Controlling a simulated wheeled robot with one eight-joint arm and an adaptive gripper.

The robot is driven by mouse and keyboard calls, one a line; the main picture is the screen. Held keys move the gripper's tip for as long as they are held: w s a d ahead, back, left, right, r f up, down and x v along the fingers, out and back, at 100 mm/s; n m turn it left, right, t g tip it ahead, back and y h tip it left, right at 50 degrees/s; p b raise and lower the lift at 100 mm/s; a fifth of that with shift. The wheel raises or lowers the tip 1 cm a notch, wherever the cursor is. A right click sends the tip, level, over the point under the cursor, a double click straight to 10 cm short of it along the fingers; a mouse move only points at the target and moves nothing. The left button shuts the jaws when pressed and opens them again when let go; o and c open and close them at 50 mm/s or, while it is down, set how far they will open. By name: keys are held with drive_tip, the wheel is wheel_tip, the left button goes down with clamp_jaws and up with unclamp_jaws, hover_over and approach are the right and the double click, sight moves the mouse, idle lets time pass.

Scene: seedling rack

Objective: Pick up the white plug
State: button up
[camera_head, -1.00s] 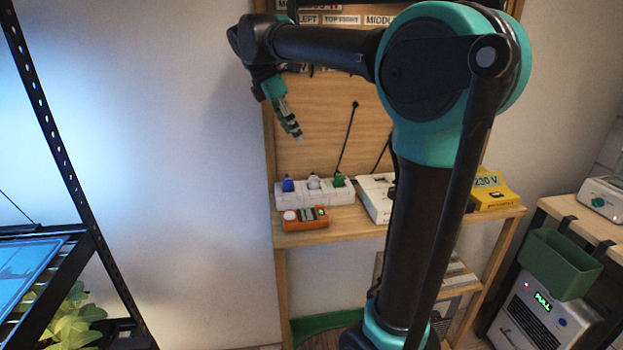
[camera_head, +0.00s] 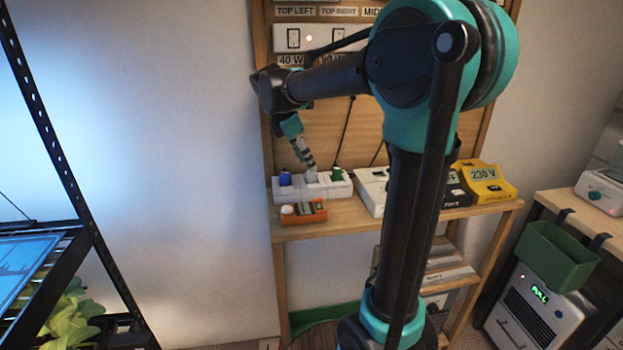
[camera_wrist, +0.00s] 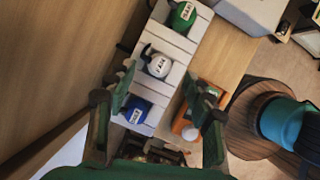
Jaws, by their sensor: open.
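The white plug (camera_wrist: 157,65) sits in the middle of a white power strip (camera_wrist: 178,42), between a green plug (camera_wrist: 183,16) and a blue plug (camera_wrist: 135,109). My gripper (camera_wrist: 165,88) is open, with its fingers spread to either side below the white plug in the wrist view. In the head view my gripper (camera_head: 308,164) hangs just above the strip (camera_head: 325,193), over its middle, and mostly hides the white plug. The blue plug (camera_head: 285,178) and the green plug (camera_head: 337,174) show on either side. I cannot tell whether the fingers touch the white plug.
An orange device (camera_head: 304,213) with a white knob lies in front of the strip on the wooden shelf (camera_head: 350,218). White and yellow (camera_head: 487,182) boxes stand to the right. The wooden back panel (camera_head: 310,140) rises close behind. A black rack stands at the left.

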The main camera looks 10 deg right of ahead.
sight(312, 178)
drive_tip(key=x, duration=0.4)
drive_tip(key=shift+f, duration=0.3)
clamp_jaws()
